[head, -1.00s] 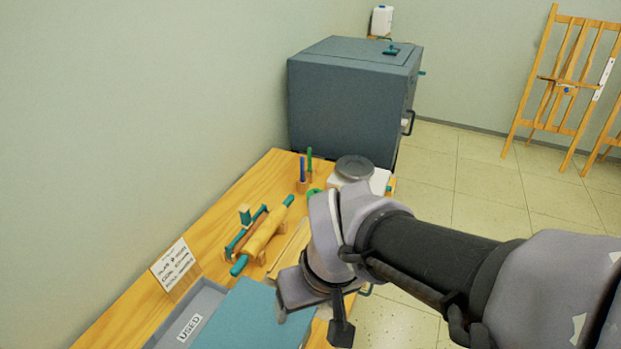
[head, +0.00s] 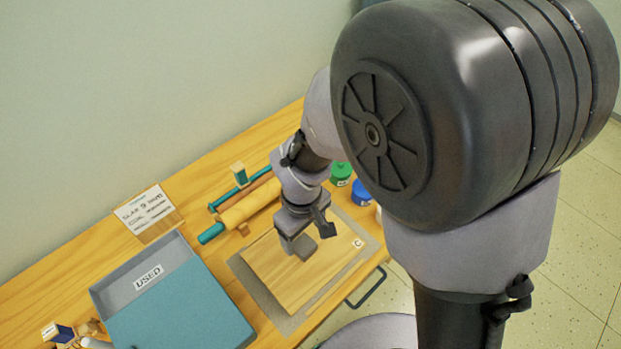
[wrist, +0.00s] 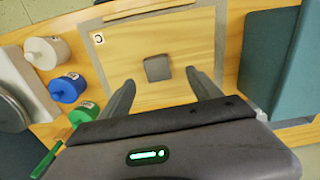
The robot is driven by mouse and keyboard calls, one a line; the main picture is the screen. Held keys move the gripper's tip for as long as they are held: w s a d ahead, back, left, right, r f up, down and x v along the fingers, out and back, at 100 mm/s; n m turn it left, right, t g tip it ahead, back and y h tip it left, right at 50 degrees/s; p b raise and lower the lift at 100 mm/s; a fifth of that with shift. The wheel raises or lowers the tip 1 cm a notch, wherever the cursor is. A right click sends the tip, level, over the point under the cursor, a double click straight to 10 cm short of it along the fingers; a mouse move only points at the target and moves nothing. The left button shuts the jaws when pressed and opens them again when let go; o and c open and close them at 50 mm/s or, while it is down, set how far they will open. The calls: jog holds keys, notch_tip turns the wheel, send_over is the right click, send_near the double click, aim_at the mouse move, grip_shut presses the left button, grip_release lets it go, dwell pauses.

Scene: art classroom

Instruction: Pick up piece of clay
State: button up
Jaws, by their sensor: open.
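A small grey square piece of clay (wrist: 157,68) lies on a light wooden board (wrist: 190,45), seen in the wrist view. My gripper (wrist: 160,78) is open, with one finger on each side of the clay in that view and nothing held. I cannot tell how far the fingertips are above the board. In the head view my gripper (head: 311,238) points down over the board (head: 283,283), which has a "C" label. There I cannot clearly tell the clay from the grey fingers.
A grey bin (head: 122,290) marked "USED", with a teal panel (head: 190,308), stands left of the board. A rolling pin (head: 250,205) and a sign (head: 147,208) lie behind. Green (head: 341,173), blue (head: 362,193) and white (wrist: 45,52) jars stand beside the board.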

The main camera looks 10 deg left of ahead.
aim_at(304, 247)
notch_tip(304, 247, down, 3)
jog(key=shift+r+b, duration=0.15)
jog(key=shift+b, duration=0.15)
jog(key=f+b, duration=0.1)
jog(key=f, duration=0.1)
jog(key=w+f+b, duration=0.1)
jog(key=f, duration=0.2)
jog(key=shift+a+f+b, duration=0.1)
jog(key=shift+f+b, duration=0.05)
jog(key=shift+b, duration=0.25)
jog(key=shift+r, duration=0.2)
grip_shut()
